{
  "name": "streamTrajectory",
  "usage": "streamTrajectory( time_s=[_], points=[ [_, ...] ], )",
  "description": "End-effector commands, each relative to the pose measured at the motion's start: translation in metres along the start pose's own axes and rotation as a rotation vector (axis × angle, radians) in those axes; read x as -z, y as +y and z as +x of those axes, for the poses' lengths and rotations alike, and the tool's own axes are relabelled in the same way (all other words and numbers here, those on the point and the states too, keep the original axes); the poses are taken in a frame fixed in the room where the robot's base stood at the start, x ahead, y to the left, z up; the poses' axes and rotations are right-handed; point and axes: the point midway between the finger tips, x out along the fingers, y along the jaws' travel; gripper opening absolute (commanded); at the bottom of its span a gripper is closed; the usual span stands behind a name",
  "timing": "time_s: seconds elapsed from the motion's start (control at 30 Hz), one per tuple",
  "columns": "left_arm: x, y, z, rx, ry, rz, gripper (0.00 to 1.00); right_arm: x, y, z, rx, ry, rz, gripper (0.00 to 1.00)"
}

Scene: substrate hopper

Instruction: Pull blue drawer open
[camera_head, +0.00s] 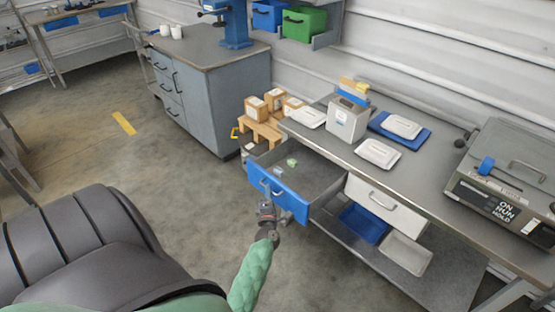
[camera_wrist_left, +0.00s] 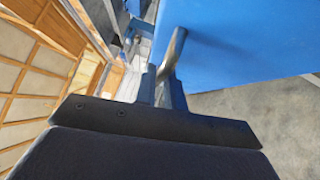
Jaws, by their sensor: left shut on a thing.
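The blue drawer (camera_head: 291,201) under the workbench stands pulled out in the head view, and its grey inside shows. A small pale green item (camera_head: 292,162) lies inside it. My left gripper (camera_head: 267,194) is at the drawer's front and is shut on its metal handle (camera_head: 277,192). In the left wrist view the blue drawer front (camera_wrist_left: 230,40) fills the upper right, and the handle (camera_wrist_left: 173,52) runs down between the fingers of my left gripper (camera_wrist_left: 161,85). My right gripper is not in view.
A white drawer (camera_head: 384,207) beside the blue one is shut. The workbench (camera_head: 345,150) carries a grey box, white-lidded trays and a grey machine (camera_head: 510,185). A lower shelf (camera_head: 410,275) holds blue and white bins. Floor left of the drawer is clear.

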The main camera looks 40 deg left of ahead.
Motion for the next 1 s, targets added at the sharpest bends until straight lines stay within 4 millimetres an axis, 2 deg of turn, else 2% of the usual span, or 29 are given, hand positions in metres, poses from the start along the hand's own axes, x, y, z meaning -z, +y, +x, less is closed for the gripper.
streamTrajectory(
  time_s=[0.2,0.57,0.6,0.7,1.0],
  points=[
    [0.0088,0.0012,-0.0098,0.002,0.000,0.000,0.00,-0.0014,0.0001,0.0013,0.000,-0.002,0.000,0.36],
    [0.0096,0.0014,-0.0106,0.002,0.000,0.000,0.00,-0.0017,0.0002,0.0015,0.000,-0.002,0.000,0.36],
    [0.0096,0.0014,-0.0106,0.002,0.000,0.000,0.13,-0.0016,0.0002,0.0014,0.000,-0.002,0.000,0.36],
    [0.0096,0.0015,-0.0105,0.002,0.000,0.000,0.32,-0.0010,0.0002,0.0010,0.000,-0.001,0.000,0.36],
    [0.0094,0.0020,-0.0101,0.001,0.000,0.000,0.32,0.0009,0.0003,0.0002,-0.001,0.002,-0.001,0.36]
  ],
)
